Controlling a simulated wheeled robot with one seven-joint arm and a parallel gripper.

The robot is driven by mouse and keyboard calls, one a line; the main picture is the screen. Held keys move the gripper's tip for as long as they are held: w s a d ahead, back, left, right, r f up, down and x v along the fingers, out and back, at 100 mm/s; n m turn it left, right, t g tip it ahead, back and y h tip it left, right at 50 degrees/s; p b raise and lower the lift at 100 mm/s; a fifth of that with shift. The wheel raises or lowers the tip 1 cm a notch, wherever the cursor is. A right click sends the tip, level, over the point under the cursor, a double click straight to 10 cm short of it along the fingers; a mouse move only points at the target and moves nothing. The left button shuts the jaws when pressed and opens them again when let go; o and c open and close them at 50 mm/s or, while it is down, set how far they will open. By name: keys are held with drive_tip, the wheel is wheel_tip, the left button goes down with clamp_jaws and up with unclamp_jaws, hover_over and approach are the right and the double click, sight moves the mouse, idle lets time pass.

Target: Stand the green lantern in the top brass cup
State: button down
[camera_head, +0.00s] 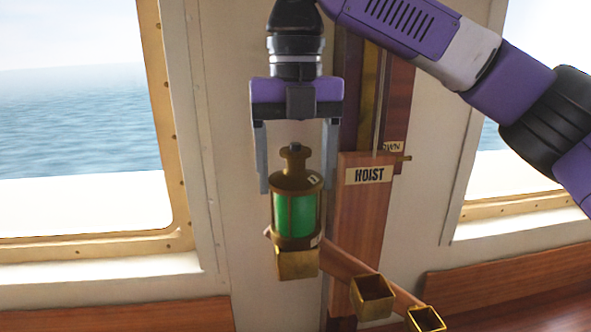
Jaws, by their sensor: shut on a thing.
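The green lantern (296,213), with a green glass body, brown metal frame and a knob on top, is upright. My gripper (296,187) points down, with its grey fingers on either side of the lantern's upper part, shut on it. The top brass cup (297,265) is directly under the lantern, at the upper left end of a slanting wooden arm (342,265). The lantern's base overlaps the cup's rim in the picture and hides the cup's opening. I cannot tell whether the base is inside the cup or just above it.
Two more square brass cups, a middle one (372,297) and a lower one (427,319), step down to the right and look empty. A wooden post with a HOIST plate (369,175) stands behind, right of my gripper. Windows flank the wall.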

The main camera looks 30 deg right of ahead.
sight(295, 144)
drive_tip(key=shift+c, duration=0.6)
unclamp_jaws()
drive_tip(key=shift+r, duration=0.1)
wheel_tip(295, 144, up, 8)
drive_tip(key=shift+f, duration=0.15)
